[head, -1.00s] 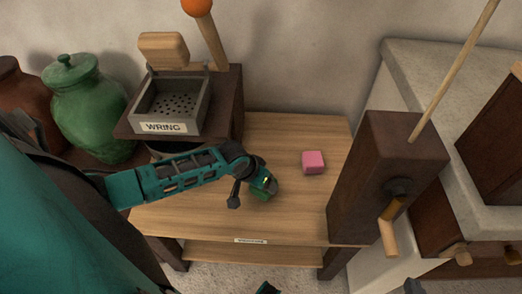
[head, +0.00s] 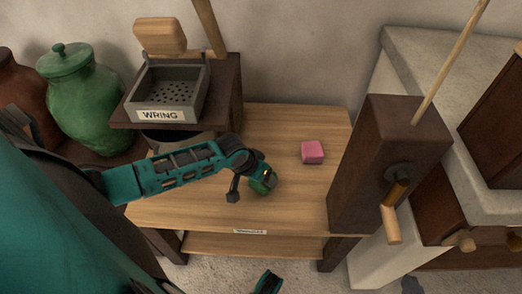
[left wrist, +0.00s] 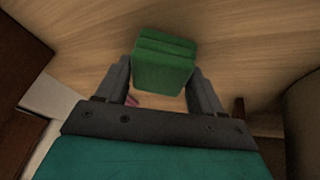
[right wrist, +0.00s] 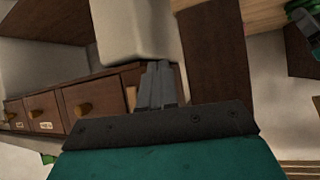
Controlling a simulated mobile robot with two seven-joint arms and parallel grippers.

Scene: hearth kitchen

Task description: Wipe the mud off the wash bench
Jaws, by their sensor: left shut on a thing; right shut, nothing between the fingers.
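The wash bench (head: 290,205) is a light wooden table in the head view; I make out no clear mud on its visible top. My left gripper (head: 262,180) is over the middle of the bench, shut on a green sponge-like block (head: 259,187). In the left wrist view the green block (left wrist: 163,65) sits between the fingers, close to the wood; I cannot tell whether it touches. My right gripper (right wrist: 158,85) is shut and empty in the right wrist view, facing a pale stone block and drawers.
A pink block (head: 312,152) lies right of the left gripper. A tray marked WRING (head: 160,114) and green jar (head: 80,100) stand at left. A tall dark wooden box with a crank (head: 380,165) bounds the bench's right end. The back middle is clear.

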